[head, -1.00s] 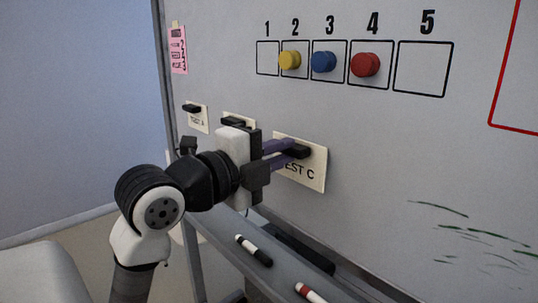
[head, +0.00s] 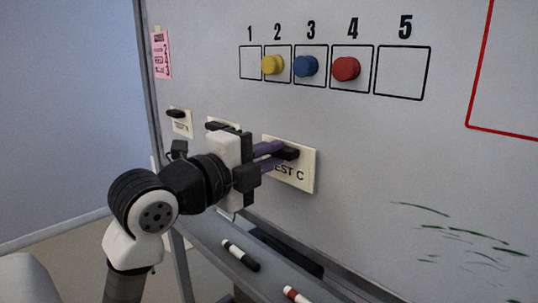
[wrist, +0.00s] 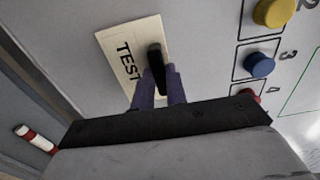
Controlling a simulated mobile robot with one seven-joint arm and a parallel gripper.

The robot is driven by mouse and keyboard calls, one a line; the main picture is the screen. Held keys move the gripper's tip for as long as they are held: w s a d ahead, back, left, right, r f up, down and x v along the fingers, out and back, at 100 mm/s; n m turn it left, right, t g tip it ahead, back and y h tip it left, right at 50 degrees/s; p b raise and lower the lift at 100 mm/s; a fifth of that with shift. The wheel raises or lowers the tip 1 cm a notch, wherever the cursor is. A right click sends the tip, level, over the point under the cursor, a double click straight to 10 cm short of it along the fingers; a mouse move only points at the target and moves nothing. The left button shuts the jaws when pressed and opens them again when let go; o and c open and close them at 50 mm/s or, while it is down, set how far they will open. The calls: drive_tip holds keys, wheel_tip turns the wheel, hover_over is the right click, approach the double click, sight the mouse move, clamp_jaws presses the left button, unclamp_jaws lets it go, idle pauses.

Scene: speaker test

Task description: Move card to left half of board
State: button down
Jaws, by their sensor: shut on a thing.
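The cream card lettered TEST C (head: 307,163) lies against the whiteboard (head: 370,150), with a black magnet (head: 289,152) on its upper part. My gripper (head: 276,156) is at the card, its purple fingers shut on the black magnet. In the wrist view, the fingers (wrist: 160,88) sit either side of the magnet (wrist: 156,62), and the card (wrist: 118,42) shows behind them. The fingers cover part of the lettering. I cannot tell whether the card touches the board.
Two other cards with black magnets, one at left (head: 181,122) and one partly behind my arm (head: 222,125), are on the board. Numbered boxes above hold yellow (head: 272,65), blue (head: 306,66) and red (head: 346,69) magnets. Markers (head: 240,255) lie on the tray below.

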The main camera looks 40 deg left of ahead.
drive_tip(key=shift+w, duration=0.55)
idle(0.4)
drive_tip(key=c, duration=0.9)
unclamp_jaws()
drive_tip(key=shift+c, duration=0.2)
drive_tip(key=shift+s, duration=0.15)
drive_tip(key=s, duration=0.6)
drive_tip(key=shift+s+a+b, duration=0.2)
drive_tip(key=shift+s+b, duration=0.1)
drive_tip(key=shift+s, duration=0.1)
